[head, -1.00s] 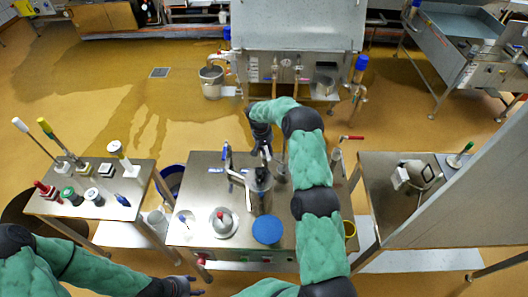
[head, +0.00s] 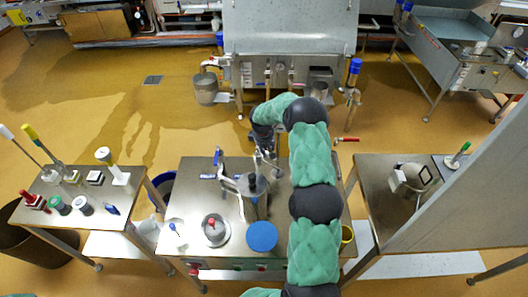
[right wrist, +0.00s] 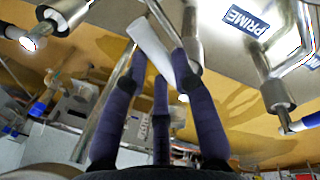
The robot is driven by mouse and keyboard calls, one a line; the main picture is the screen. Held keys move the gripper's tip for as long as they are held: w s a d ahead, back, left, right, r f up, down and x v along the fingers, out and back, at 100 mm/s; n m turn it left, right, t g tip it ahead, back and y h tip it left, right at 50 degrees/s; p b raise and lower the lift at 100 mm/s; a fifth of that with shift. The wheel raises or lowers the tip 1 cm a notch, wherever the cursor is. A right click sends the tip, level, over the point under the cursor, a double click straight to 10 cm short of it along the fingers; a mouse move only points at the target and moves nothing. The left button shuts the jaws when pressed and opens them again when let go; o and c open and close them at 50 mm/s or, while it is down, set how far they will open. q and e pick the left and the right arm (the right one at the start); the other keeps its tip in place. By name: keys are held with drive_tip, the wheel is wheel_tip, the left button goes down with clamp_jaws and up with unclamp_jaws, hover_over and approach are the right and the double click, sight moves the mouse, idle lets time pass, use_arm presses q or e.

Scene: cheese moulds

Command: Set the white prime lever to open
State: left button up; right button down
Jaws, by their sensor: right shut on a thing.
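The white prime lever (right wrist: 152,45) runs between the dark purple fingers of my right gripper (right wrist: 160,75) in the right wrist view. The gripper is shut on it. A blue PRIME label (right wrist: 247,20) is on the metal top beside the lever. In the head view my right gripper (head: 266,158) is at the back of the middle steel table (head: 190,230), behind the upright metal pipework (head: 254,185). The lever's exact angle is hard to tell there, as the gripper and arm cover it. My left gripper is out of view.
A blue-handled valve (head: 217,156) stands left of my right gripper, and a red-handled one (head: 346,140) to its right. A blue round lid (head: 262,236) and a red-knobbed round fitting (head: 212,228) are at the table's front. A side table (head: 90,225) with brushes stands left.

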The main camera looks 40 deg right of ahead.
idle(0.5)
drive_tip(key=c, duration=1)
unclamp_jaws()
wheel_tip(320, 180, up, 12)
drive_tip(key=a, duration=0.2)
drive_tip(key=shift+s+a+f, duration=0.15)
